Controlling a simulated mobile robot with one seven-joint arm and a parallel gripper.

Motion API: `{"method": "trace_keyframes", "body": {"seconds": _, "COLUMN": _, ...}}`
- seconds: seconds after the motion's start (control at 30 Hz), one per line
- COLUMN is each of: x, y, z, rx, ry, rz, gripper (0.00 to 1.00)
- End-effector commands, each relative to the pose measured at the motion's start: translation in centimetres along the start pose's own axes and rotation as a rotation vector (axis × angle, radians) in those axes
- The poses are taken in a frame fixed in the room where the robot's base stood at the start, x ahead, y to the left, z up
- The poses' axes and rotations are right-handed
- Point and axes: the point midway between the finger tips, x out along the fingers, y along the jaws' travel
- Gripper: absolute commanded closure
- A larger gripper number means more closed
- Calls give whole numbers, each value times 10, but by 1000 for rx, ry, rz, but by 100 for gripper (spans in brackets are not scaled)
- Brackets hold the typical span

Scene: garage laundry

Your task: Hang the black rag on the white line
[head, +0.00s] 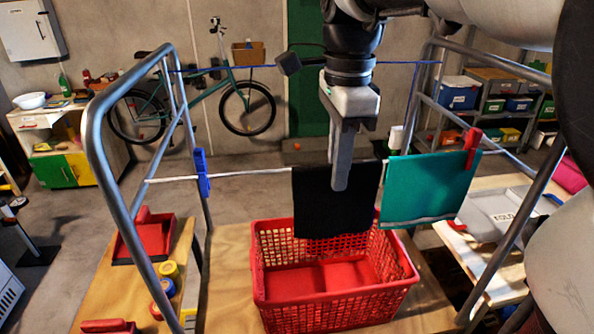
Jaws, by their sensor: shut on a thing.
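The black rag (315,205) hangs down over the far part of the red basket, spread flat, its top edge about level with the white line (247,173). My gripper (341,180) points down in front of the rag and is shut on it near the top middle; one finger shows and hides part of the cloth. The line meets the rag's left edge, but I cannot tell whether the rag is over the line or just in front of it. A blue clothespin (202,174) sits on the line to the left, apart from the rag.
A teal cloth (425,190) hangs on the line right of the rag, with a red clothespin (472,147). A blue line (400,63) runs behind, higher up. The red basket (335,300) stands below on a wooden table. Metal frame posts (105,180) stand at both sides.

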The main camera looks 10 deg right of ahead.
Motion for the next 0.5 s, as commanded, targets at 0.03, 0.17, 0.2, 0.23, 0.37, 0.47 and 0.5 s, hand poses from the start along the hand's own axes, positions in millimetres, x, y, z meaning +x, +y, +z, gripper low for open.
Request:
{"method": "trace_keyframes", "body": {"seconds": 0.03, "x": -13, "y": 3, "z": 0, "rx": 2, "ry": 3, "rz": -3, "gripper": 100}}
{"method": "trace_keyframes", "body": {"seconds": 0.17, "x": -32, "y": 11, "z": -1, "rx": 4, "ry": 8, "rz": 0, "gripper": 100}}
{"method": "trace_keyframes", "body": {"seconds": 0.2, "x": -35, "y": 12, "z": -1, "rx": 5, "ry": 9, "rz": 1, "gripper": 100}}
{"method": "trace_keyframes", "body": {"seconds": 0.23, "x": -37, "y": 13, "z": -1, "rx": 6, "ry": 9, "rz": 1, "gripper": 100}}
{"method": "trace_keyframes", "body": {"seconds": 0.37, "x": -38, "y": 14, "z": -1, "rx": 6, "ry": 10, "rz": 4, "gripper": 100}}
{"method": "trace_keyframes", "body": {"seconds": 0.47, "x": -38, "y": 14, "z": -1, "rx": 6, "ry": 10, "rz": 4, "gripper": 100}}
{"method": "trace_keyframes", "body": {"seconds": 0.5, "x": -38, "y": 14, "z": -1, "rx": 6, "ry": 10, "rz": 3, "gripper": 100}}
